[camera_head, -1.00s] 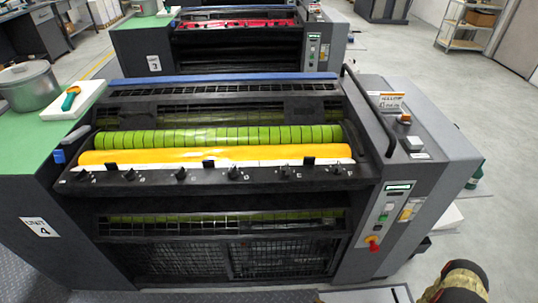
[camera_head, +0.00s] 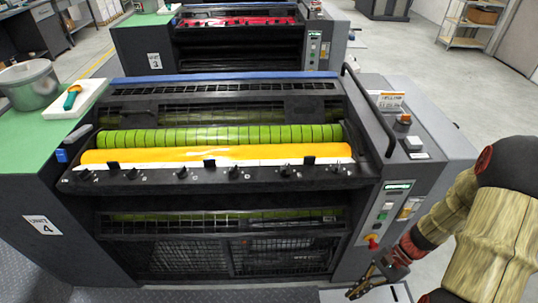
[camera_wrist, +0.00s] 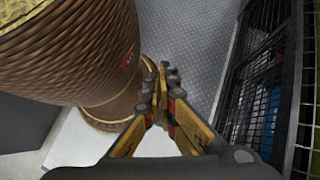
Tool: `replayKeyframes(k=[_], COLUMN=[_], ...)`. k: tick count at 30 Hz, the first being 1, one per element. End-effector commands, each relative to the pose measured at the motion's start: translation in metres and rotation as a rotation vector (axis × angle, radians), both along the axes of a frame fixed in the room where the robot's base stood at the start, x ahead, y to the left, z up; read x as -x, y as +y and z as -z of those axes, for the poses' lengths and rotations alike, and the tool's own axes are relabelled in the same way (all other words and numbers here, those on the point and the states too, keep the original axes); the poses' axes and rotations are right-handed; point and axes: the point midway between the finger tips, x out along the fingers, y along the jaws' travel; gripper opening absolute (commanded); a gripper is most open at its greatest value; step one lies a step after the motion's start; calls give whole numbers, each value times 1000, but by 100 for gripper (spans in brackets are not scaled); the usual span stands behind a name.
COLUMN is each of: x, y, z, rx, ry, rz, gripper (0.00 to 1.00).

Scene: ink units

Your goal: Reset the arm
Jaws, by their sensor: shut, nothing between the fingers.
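My arm comes in at the lower right of the head view, beside the right end of the unit 4 machine (camera_head: 358,225). My gripper (camera_head: 362,288) hangs low in front of that machine's right end, pointing down and to the left. In the wrist view my gripper (camera_wrist: 161,75) has its yellow and dark fingers brought together at the tips. It is shut and holds nothing. The fingers are over the grey floor (camera_wrist: 190,40), apart from the machine's black mesh front (camera_wrist: 255,110).
The machine's control panel (camera_head: 391,205) with a red knob (camera_head: 373,241) is close to my arm. A green side table (camera_head: 30,128) at left holds a grey bucket (camera_head: 30,88) and a white tray (camera_head: 75,100).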

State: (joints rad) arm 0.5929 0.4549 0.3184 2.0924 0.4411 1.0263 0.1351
Motion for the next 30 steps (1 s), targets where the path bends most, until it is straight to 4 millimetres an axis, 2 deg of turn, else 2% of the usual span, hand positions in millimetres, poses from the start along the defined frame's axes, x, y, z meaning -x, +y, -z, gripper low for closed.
replayKeyframes(k=[1, 9, 16, 23, 30], x=[-2, -4, -4, 0, 10], y=[-2, -10, -7, 7, 34], z=[-18, -95, -160, -225, -292], rx=[39, 230, 392, 546, 669], ry=[-53, -290, -479, -666, -887], rz=[-66, -387, -612, -772, -870], gripper=[0, 0, 0, 0, 0])
